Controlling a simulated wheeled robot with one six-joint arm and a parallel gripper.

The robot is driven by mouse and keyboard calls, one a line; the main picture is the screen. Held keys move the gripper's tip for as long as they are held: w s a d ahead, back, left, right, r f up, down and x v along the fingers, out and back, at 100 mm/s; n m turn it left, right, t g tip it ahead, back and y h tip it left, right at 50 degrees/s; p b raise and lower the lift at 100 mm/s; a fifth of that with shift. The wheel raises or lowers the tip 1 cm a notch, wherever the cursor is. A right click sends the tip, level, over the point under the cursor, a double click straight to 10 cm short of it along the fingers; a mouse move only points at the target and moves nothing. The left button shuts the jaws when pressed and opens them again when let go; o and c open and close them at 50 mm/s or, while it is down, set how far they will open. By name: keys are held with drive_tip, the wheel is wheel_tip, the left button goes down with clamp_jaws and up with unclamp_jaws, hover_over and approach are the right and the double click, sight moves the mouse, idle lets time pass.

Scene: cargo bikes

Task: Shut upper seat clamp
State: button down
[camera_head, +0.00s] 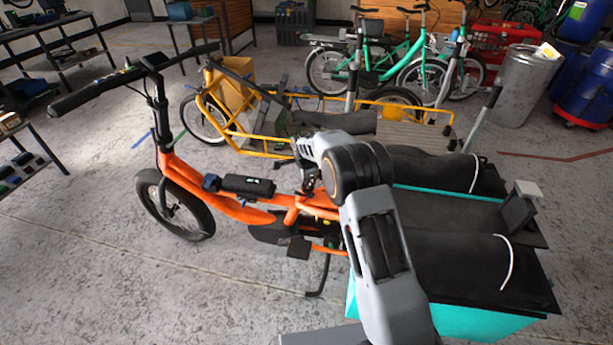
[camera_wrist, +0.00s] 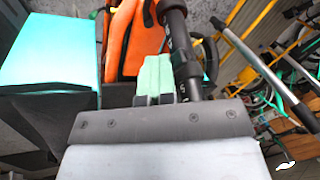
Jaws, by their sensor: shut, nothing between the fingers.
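The orange cargo bike (camera_head: 235,205) stands across the middle of the head view; its orange frame also shows in the wrist view (camera_wrist: 130,45). A black seat post with collars (camera_wrist: 182,45) runs down the middle of the wrist view. A black collar with a lever-like part sits near its top end in the picture, but I cannot tell whether that clamp lever is open or shut. My gripper (camera_wrist: 154,78) has pale green fingers, closed together and empty, just left of the post. Whether they touch it is unclear. In the head view my arm hides most of the seat area.
Turquoise cargo boxes with black covers (camera_head: 445,210) are at the rear of the orange bike, right of my arm. A yellow cargo bike (camera_head: 245,130) stands close behind. Green bikes (camera_head: 400,60) are farther back. Open floor (camera_head: 90,270) lies at the front left.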

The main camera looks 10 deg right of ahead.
drive_tip(key=shift+w+a+r, duration=0.15)
drive_tip(key=shift+w+r, duration=0.2)
drive_tip(key=shift+w, duration=0.05)
